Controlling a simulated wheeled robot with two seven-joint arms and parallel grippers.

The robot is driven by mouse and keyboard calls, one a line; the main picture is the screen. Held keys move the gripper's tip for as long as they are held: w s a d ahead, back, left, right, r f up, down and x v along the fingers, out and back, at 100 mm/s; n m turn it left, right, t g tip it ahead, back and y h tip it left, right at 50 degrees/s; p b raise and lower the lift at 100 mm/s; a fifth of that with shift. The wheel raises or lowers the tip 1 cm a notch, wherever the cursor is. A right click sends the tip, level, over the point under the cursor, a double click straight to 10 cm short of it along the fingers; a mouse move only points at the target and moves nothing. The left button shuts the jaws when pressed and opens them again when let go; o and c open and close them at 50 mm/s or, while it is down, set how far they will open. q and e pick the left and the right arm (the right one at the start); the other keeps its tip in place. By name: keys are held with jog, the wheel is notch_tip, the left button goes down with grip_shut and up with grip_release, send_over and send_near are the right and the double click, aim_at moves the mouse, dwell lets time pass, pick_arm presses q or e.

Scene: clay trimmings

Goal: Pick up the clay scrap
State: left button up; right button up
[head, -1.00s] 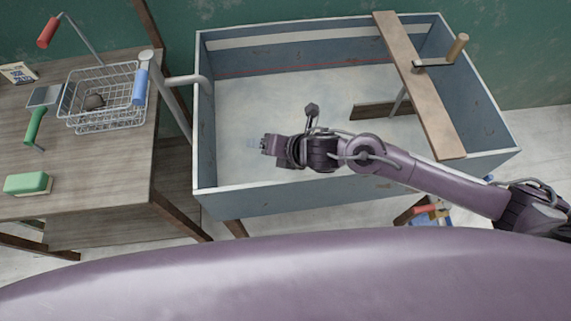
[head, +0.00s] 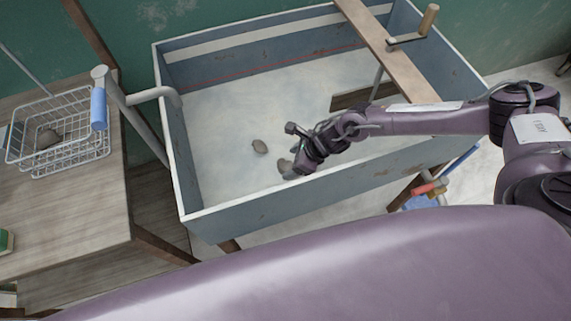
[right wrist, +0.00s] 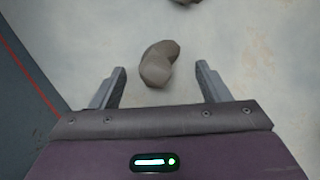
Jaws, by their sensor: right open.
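A grey-brown clay scrap (head: 285,166) lies on the pale floor of the blue-grey trough (head: 259,208), close to my right gripper (head: 296,163). In the right wrist view the lumpy, bent scrap (right wrist: 158,63) lies between and slightly beyond the fingertips of my open right gripper (right wrist: 161,74), with clear room on both sides. My left gripper is out of view.
A wire basket (head: 81,153) holding a grey-brown lump (head: 47,138) stands on the wooden table (head: 85,210) at left. A board (head: 392,55) with a handled rod lies across the trough's right part. A grey pipe (head: 150,94) bends over its left wall.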

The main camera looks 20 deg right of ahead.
jog(key=shift+x, duration=1.1)
jog(key=c, duration=1.1)
jog(key=shift+r, duration=0.1)
